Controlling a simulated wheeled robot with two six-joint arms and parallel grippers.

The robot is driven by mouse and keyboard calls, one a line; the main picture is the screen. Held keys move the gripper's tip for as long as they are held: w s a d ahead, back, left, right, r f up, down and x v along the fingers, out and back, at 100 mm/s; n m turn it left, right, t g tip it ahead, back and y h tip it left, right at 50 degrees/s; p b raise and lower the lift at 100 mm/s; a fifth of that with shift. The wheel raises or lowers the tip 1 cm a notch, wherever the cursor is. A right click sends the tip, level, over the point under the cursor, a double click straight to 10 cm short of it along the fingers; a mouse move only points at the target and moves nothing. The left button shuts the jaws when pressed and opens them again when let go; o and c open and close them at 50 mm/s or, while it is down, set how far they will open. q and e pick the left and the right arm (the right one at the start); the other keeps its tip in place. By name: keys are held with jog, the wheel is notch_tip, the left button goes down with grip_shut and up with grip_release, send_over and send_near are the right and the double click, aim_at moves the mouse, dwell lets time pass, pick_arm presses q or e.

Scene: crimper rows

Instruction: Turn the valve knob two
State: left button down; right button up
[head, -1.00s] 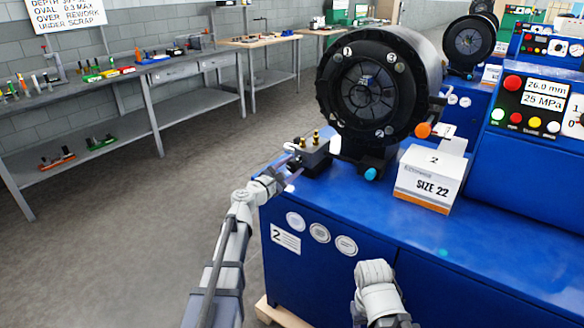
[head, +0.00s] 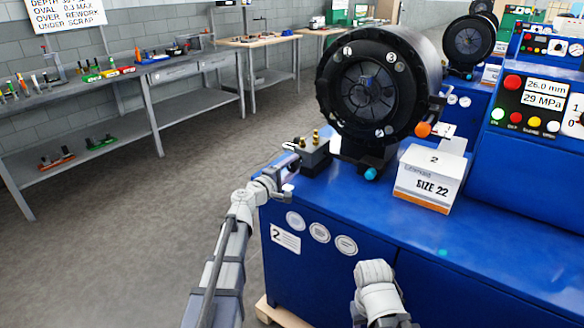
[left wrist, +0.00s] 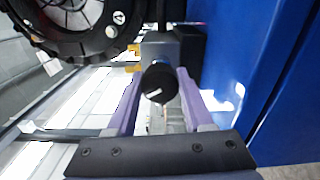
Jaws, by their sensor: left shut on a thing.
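The valve knob (left wrist: 159,83) is a black round knob with a white pointer mark, seen in the left wrist view. It sits on the end of a grey valve block (left wrist: 160,45) with brass fittings. In the head view the valve block (head: 312,155) stands on the blue machine's corner; the knob is largely hidden there by my gripper. My left gripper (left wrist: 158,92) has its two purple-grey fingers on either side of the knob and is shut on it; in the head view it (head: 287,168) reaches the block's left side. My right arm shows at the bottom of the head view, its fingertips not visible.
A black crimper head (head: 365,90) stands right behind the valve. A white SIZE 22 box (head: 430,175) sits on the blue machine (head: 350,215). The control panel (head: 530,105) reads 26.0 mm and 29 MPa. A workbench (head: 150,75) stands left across open floor.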

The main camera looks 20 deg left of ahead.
pick_arm(q)
jog(key=shift+s+m, duration=0.1)
jog(key=shift+m, duration=0.5)
jog(key=shift+c, duration=1.4)
grip_release()
jog(key=v, duration=0.7)
jog(key=shift+s, duration=0.35)
jog(key=shift+a, duration=0.15)
